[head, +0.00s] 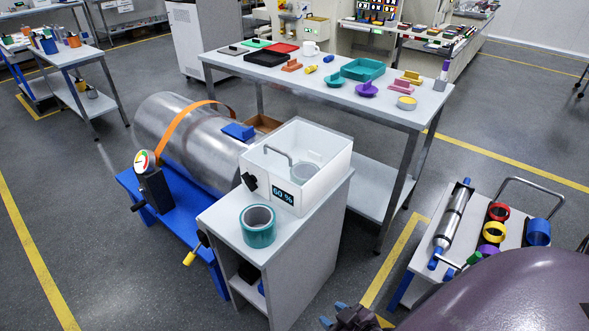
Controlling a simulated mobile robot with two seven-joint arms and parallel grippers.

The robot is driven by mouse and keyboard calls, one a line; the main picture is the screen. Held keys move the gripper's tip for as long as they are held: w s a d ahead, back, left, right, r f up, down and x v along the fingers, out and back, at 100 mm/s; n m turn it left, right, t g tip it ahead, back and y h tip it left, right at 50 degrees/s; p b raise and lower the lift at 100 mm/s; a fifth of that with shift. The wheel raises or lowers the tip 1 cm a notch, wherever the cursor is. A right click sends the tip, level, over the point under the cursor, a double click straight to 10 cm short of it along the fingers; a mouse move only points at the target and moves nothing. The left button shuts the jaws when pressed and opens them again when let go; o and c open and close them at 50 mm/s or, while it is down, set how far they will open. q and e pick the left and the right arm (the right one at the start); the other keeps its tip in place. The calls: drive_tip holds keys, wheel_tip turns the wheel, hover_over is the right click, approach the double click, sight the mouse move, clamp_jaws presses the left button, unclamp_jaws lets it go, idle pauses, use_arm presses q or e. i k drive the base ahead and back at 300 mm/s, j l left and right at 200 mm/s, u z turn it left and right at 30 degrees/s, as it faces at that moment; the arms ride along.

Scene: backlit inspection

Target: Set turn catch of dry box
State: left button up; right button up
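The dry box (327,148) is a white box on a grey cabinet in the middle of the head view. A "60 %" display (283,195) is on its front. A black turn catch (249,182) sits at its front left edge and looks tilted; its exact setting is too small to tell. A grey bent handle (268,149) and a round dish (306,174) show at the top; I cannot tell whether a clear lid covers it. My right gripper (334,313) is at the bottom edge, well below the box, its blue fingertips apart and empty. My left gripper is out of view.
A teal tape roll (258,225) stands on the cabinet (286,243) before the box. A metal cylinder (185,138) on a blue stand with a gauge (144,161) is at left. A table of coloured parts (318,79) stands behind, a tool cart (470,240) at right.

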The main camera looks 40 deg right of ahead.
sight(249, 180)
drive_tip(key=i+j+z, duration=0.1)
drive_tip(key=z, duration=0.55)
drive_tip(key=i+j+z, duration=0.1)
drive_tip(key=j+z, duration=0.15)
drive_tip(key=j, duration=0.2)
drive_tip(key=i+j+z, duration=0.1)
drive_tip(key=j+z, duration=0.15)
drive_tip(key=j, duration=0.15)
drive_tip(key=j+z, duration=0.2)
drive_tip(key=j, duration=0.65)
drive_tip(key=i+j, duration=0.1)
drive_tip(key=j, duration=0.8)
drive_tip(key=i+j, duration=0.1)
drive_tip(key=j, duration=0.8)
drive_tip(key=z, duration=0.05)
